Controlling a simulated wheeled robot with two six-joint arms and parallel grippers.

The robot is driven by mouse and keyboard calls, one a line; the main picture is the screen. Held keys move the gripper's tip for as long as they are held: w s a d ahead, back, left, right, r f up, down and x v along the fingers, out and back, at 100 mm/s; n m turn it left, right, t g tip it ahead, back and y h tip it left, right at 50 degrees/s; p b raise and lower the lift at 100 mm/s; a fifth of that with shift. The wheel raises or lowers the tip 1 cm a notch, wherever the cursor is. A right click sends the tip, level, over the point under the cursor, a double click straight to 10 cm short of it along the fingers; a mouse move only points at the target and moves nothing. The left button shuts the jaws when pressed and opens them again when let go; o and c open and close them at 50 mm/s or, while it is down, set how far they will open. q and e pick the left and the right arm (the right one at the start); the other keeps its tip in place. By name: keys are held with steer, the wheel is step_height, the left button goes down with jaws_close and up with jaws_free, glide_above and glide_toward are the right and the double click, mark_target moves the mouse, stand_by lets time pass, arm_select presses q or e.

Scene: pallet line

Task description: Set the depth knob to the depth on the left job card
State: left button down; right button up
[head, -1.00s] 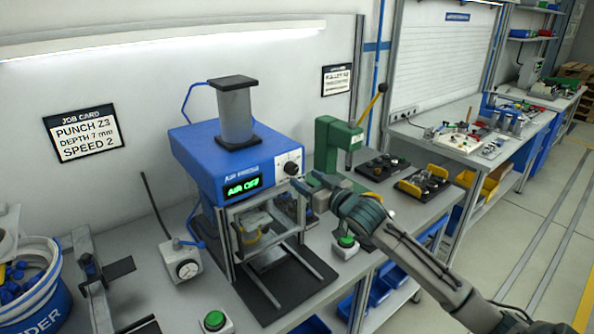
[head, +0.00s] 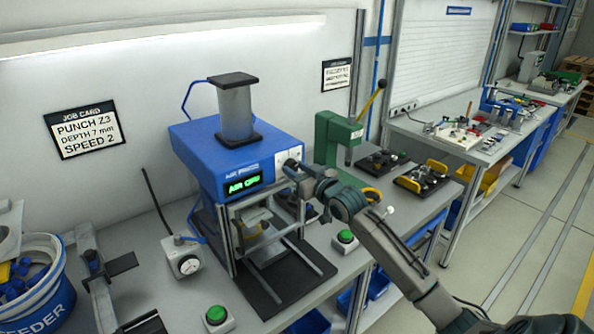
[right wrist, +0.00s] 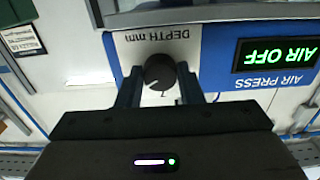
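The job card (head: 86,130) on the wall at the left reads "PUNCH Z3, DEPTH 7 mm, SPEED 2". The black depth knob (right wrist: 160,74) is on a light panel marked "DEPTH mm" on the blue air press (head: 215,160). Its white pointer mark points to the lower left in the upside-down right wrist view. My right gripper (head: 291,167) is at the press front and hides the knob in the head view. In the right wrist view its fingers (right wrist: 160,84) flank the knob closely; whether they touch it is unclear. My left gripper is out of view.
The press display (head: 243,186) reads "AIR OFF". A green hand press (head: 331,140) stands right of the air press, close to my right arm. A box with a dial (head: 183,260), green buttons (head: 216,315) and a blue feeder bin (head: 40,300) are on the bench.

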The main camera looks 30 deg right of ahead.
steer(key=shift+f+n+b, duration=0.2)
steer(key=shift+n+b, duration=0.85)
steer(key=shift+n, duration=0.15)
steer(key=n+b, duration=0.1)
steer(key=n, duration=0.1)
steer(key=shift+n+b, duration=0.3)
steer(key=shift+b, duration=0.05)
steer(key=n+b, duration=0.1)
steer(key=n, duration=0.2)
steer(key=shift+d+r+b, duration=0.1)
steer(key=shift+b, duration=0.2)
steer(key=shift+n+b, duration=0.5)
steer(key=shift+n, duration=1.3)
steer(key=shift+r+n, duration=0.1)
steer(key=shift+n, duration=0.2)
steer(key=o, duration=1)
steer(key=shift+c, duration=0.2)
